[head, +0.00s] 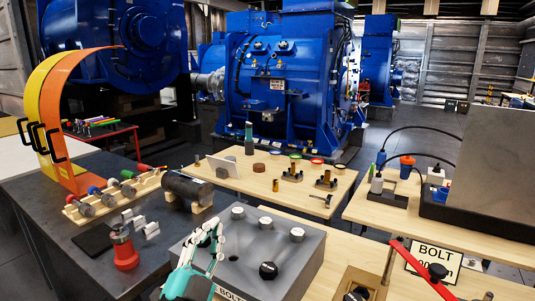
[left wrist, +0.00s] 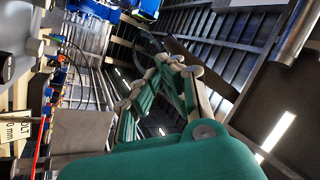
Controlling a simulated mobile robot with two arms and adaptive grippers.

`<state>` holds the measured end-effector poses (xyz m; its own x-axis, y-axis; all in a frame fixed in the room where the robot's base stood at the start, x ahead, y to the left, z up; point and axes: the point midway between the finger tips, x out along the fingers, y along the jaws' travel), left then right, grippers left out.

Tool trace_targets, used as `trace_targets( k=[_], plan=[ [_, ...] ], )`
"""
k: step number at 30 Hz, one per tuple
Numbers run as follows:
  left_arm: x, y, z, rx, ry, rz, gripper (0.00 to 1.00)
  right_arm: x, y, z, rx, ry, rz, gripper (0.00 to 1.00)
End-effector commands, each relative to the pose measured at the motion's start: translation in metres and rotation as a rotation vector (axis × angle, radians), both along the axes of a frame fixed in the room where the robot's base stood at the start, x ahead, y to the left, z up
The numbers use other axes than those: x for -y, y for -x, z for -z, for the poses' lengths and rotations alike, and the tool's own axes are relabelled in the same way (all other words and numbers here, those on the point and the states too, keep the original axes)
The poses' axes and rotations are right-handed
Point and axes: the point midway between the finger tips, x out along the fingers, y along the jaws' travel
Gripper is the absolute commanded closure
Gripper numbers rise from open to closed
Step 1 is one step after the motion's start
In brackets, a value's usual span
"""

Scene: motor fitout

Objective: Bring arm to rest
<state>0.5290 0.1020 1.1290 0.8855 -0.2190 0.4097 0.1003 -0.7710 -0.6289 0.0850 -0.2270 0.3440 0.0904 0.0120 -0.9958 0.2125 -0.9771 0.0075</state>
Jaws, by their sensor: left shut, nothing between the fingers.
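My left gripper (head: 213,229) rises from the bottom of the head view, with teal and pale finger links. It is shut and empty, with its fingertips pointing up. It stands in front of the left part of the grey block (head: 312,262), apart from the knobs as far as I can tell. In the left wrist view, the same gripper (left wrist: 178,65) has its fingers drawn together with nothing between them, against the roof and wall. My right gripper is in neither view.
The grey block carries several round knobs. A red cylindrical tool (head: 123,248) and a wooden rack (head: 110,195) stand on the dark table (head: 60,225) at left. A wooden table (head: 300,205) with small parts lies beyond. A red bar (head: 420,268) and BOLT sign (head: 434,259) are at right.

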Motion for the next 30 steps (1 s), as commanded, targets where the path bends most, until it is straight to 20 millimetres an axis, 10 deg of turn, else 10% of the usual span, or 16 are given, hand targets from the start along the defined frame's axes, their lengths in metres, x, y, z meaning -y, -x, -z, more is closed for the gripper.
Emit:
trace_targets(
  k=[5,12,26,30],
  plan=[
    [-0.057,0.014,0.128,-0.494,0.187,-0.150,1.00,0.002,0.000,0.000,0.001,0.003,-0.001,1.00],
    [-0.095,0.102,0.270,-1.082,0.338,-0.304,1.00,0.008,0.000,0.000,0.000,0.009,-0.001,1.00],
    [-0.104,0.264,0.362,-1.717,0.421,-0.431,1.00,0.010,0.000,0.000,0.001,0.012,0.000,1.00],
    [-0.103,0.253,0.401,-1.734,0.415,-0.435,1.00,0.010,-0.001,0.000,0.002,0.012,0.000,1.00]
  ],
)
